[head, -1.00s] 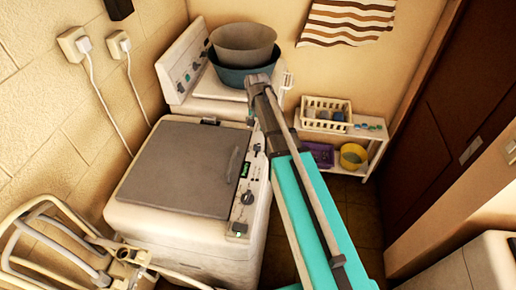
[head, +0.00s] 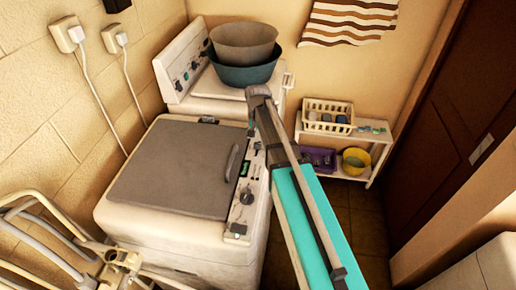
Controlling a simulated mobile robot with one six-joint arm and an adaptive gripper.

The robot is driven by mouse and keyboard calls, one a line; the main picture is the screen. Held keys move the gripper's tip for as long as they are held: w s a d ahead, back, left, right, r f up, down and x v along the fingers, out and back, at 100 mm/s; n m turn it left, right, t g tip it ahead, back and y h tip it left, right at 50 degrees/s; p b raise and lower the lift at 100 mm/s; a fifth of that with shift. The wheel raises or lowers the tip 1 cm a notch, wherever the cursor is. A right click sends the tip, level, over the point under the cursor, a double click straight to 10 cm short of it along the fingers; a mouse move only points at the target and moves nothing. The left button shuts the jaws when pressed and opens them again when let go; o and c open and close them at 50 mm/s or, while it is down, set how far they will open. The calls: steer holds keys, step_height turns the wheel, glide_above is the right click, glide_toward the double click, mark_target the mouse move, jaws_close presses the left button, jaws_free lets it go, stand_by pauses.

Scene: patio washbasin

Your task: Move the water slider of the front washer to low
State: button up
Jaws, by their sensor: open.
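The front washer (head: 180,238) is white with a closed grey lid (head: 175,170). Its control panel runs along its right side, with a small green-lit display (head: 245,168), a round dial (head: 247,197) and a green-marked control (head: 238,229) at the near end. The water slider and its setting are too small to tell apart. My arm reaches in from the lower right, past the panel's right edge. My gripper (head: 252,128) is at the arm's far end, near the far end of the panel. It is open and looks empty; its fingers are small, and contact cannot be judged.
A second white washer (head: 174,72) stands behind, with stacked grey and teal basins (head: 245,52) on it. A white shelf (head: 340,172) with baskets is at back right. A metal rack (head: 45,215) stands front left. Floor is clear right of the washer.

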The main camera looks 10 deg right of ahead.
mark_target(257, 143)
steer(key=shift+f+b, duration=2)
steer(key=shift+f, duration=0.3)
steer(key=shift+d, duration=0.1)
jaws_close()
